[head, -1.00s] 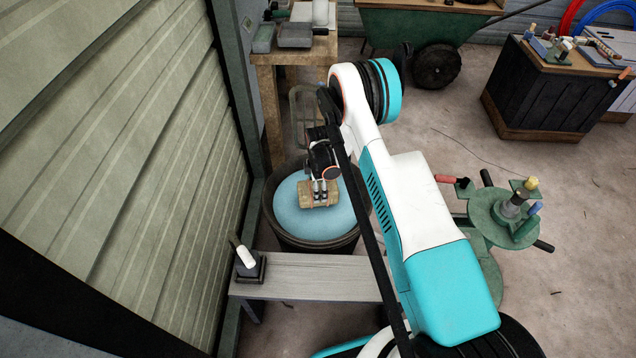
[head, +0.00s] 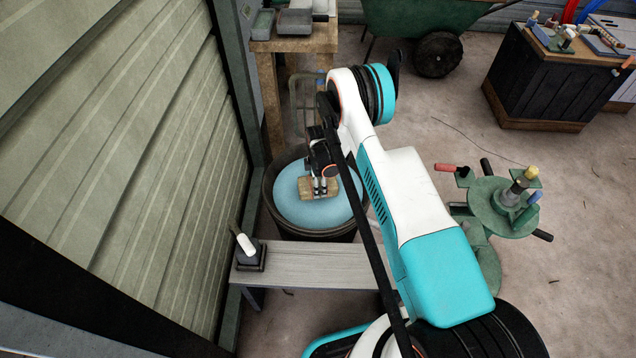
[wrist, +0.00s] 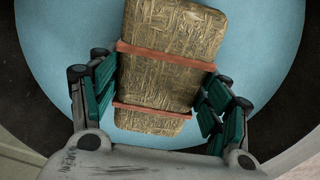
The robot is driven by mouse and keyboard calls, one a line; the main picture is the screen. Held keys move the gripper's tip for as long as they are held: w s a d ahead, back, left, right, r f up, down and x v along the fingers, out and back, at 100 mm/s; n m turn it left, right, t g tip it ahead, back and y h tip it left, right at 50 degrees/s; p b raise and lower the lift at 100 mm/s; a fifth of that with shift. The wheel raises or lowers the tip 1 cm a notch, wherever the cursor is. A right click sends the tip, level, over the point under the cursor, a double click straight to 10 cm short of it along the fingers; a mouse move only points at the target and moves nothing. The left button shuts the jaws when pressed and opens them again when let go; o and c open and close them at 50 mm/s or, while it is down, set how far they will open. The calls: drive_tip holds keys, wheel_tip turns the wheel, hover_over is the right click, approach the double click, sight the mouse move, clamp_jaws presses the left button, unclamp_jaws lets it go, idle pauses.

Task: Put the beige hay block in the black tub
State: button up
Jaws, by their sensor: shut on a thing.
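The beige hay block (head: 314,187) is a straw-textured brick with reddish-brown bands. My gripper (head: 320,189) is shut on it. In the wrist view the block (wrist: 170,65) sits between the green finger pads, slightly tilted. The black tub (head: 300,232) is round and dark-rimmed, with a light-blue surface (head: 295,210) inside. The block is over this blue surface, within the rim as seen from above. I cannot tell whether it touches the surface. In the wrist view the blue surface (wrist: 65,35) lies behind the block, with the dark tub wall around it.
A grey bench (head: 310,266) stands in front of the tub, with a white-handled tool in a dark holder (head: 249,254) on its left end. A corrugated wall (head: 110,160) is close on the left. A wooden table (head: 290,42) is behind. A green stand (head: 500,210) is right.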

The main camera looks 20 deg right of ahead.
drive_tip(key=shift+f, duration=0.45)
idle(0.3)
drive_tip(key=o, duration=1.8)
wheel_tip(320, 180, up, 12)
